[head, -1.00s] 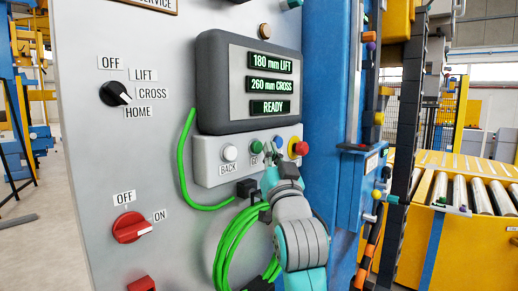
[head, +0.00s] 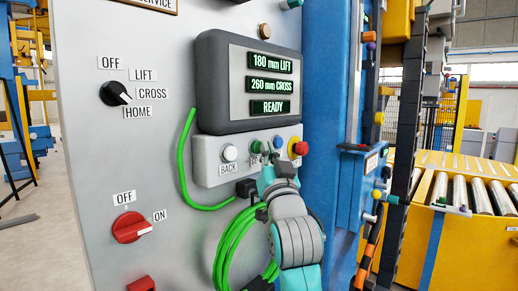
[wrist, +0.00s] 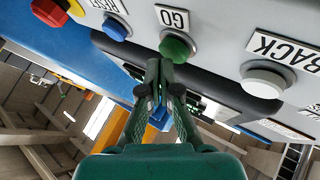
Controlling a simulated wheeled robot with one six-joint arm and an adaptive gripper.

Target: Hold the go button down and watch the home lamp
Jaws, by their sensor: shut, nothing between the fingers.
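The green go button (head: 257,147) sits on a pale button box (head: 207,174) below the display. In the wrist view the go button (wrist: 177,46) is beside its GO label. My gripper (head: 269,157) is shut and empty, in front of the box just right of the go button. In the wrist view its fingertips (wrist: 166,75) end close to the go button's edge; whether they touch it I cannot tell. The display (head: 269,86) reads 180 mm LIFT, 260 mm CROSS and READY. No lamp labelled home is readable; a dark amber round fitting (head: 265,31) is above the display.
The white back button (head: 229,152) is left of go. A blue button (head: 278,141) and a red button (head: 301,148) on yellow are to the right. A black selector (head: 117,94) has OFF, LIFT, CROSS and HOME labels. A green cable (head: 232,246) hangs coiled below the box.

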